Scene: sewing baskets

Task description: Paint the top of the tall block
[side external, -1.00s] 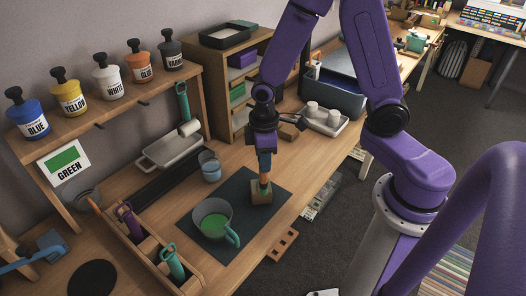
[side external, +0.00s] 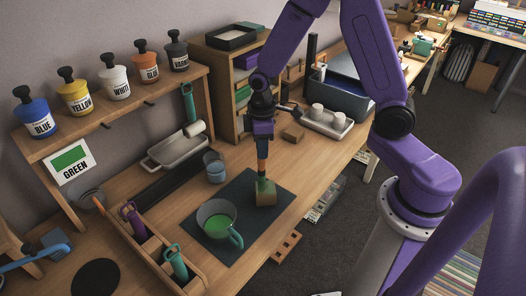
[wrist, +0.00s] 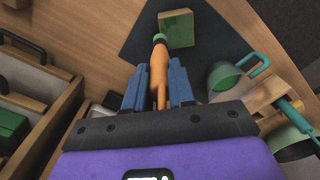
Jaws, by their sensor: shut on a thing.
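The wooden block (side external: 266,198) stands on the dark mat, and its top looks green in the wrist view (wrist: 178,28). My gripper (side external: 262,142) is shut on a paintbrush with an orange handle, also seen in the wrist view (wrist: 158,68). The brush points down, with its green tip at or just above the block's top; I cannot tell if they touch. A grey mug (side external: 207,210) with a teal handle holds green paint (side external: 219,228) and stands on the mat left of the block. A card reading GREEN (side external: 70,164) leans at the left.
The dark mat (side external: 268,172) lies on the wooden table. A blue-grey cup (side external: 215,172), a tray with a roller (side external: 172,153) and a wooden tool caddy (side external: 188,262) are around it. Labelled paint bottles (side external: 115,82) line the shelf. A small wooden block (side external: 293,132) lies behind the mat.

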